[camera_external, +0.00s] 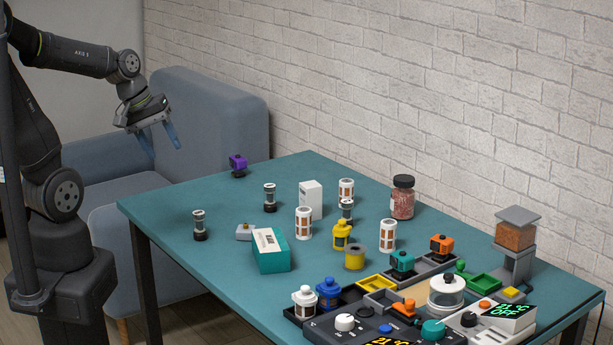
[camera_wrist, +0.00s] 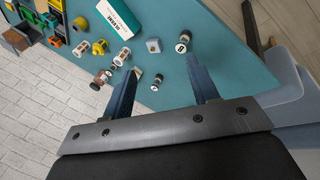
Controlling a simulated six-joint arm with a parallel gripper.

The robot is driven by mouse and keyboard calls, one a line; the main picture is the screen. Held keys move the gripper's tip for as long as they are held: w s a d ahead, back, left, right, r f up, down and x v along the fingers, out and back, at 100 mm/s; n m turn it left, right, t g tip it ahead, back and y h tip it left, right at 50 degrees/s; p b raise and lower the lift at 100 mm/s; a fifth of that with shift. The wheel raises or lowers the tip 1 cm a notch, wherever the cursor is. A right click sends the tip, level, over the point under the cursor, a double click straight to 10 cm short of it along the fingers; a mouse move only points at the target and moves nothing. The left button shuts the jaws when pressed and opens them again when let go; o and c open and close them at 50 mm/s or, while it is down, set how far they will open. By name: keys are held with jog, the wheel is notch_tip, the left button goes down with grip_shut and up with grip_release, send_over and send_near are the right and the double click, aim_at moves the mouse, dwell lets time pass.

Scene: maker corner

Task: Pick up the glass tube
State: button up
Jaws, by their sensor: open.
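Several small clear tubes with dark bases and grey tops stand upright on the teal table; these look like glass tubes. One tube (camera_external: 199,225) is near the left edge, another (camera_external: 269,198) is farther back, and a third (camera_external: 346,208) is partly hidden among white canisters. In the wrist view, one tube (camera_wrist: 183,42) lies ahead near the right finger's tip, and another (camera_wrist: 157,81) appears between the fingers. My gripper (camera_external: 166,150) is open and empty, high beyond the table's left edge, apart from every tube. Its spread blue fingers also show in the wrist view (camera_wrist: 162,65).
A teal-and-white box (camera_external: 270,252) and a small grey button block (camera_external: 244,232) stand near the front tube. White canisters (camera_external: 304,223), a yellow bottle (camera_external: 342,236) and a jar (camera_external: 402,198) crowd the middle. A brick wall (camera_external: 450,90) is behind. The table's left corner is clear.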

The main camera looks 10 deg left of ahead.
jog(key=w+d+f+n+g, duration=0.2)
jog(key=w+d+f+n, duration=0.1)
jog(key=d, duration=0.1)
jog(key=n+t+h, duration=0.5)
jog(key=n+h, duration=0.8)
jog(key=n, duration=0.5)
send_near(199, 217)
jog(key=w+d, duration=0.1)
jog(key=d, duration=0.1)
jog(key=w+d+f, duration=0.1)
jog(key=w+d, duration=0.1)
jog(key=shift+f, duration=0.2)
jog(key=shift+r+x, duration=0.15)
jog(key=shift+x, duration=1.15)
jog(key=shift+r+x, duration=0.15)
jog(key=shift+x, duration=1.2)
jog(key=shift+s, duration=0.1)
jog(key=shift+c, duration=0.2)
jog(key=c, duration=1)
